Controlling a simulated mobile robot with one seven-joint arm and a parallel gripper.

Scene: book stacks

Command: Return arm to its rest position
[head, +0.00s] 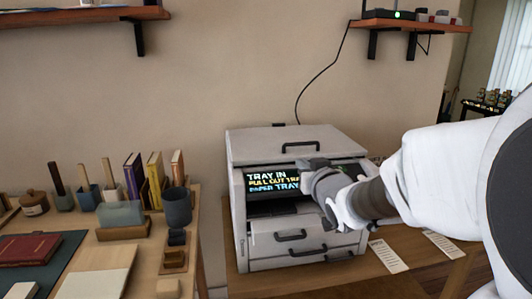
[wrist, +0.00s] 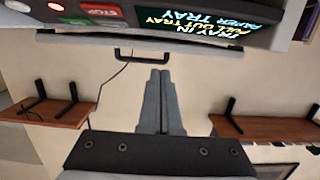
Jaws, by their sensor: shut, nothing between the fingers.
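My gripper (wrist: 160,76) shows in the wrist view with its two grey fingers together and nothing between them. In the head view my arm reaches in from the right, and its end covers the right part of the front of a white printer-like machine (head: 285,150). I cannot tell there whether it touches the machine, and the fingertips are not clear. The machine's screen (head: 270,181) reads "TRAY IN" and "PULL OUT TRAY". In the wrist view the screen (wrist: 190,22) is upside down at the top, beside a red STOP button (wrist: 100,12).
The machine has drawer fronts with dark handles (head: 290,236) and stands on a wooden table (head: 235,280). Paper slips (head: 388,256) lie right of it. A left table (head: 140,262) holds books, pots and a red book (head: 28,249). Wall shelves (head: 410,25) hang above.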

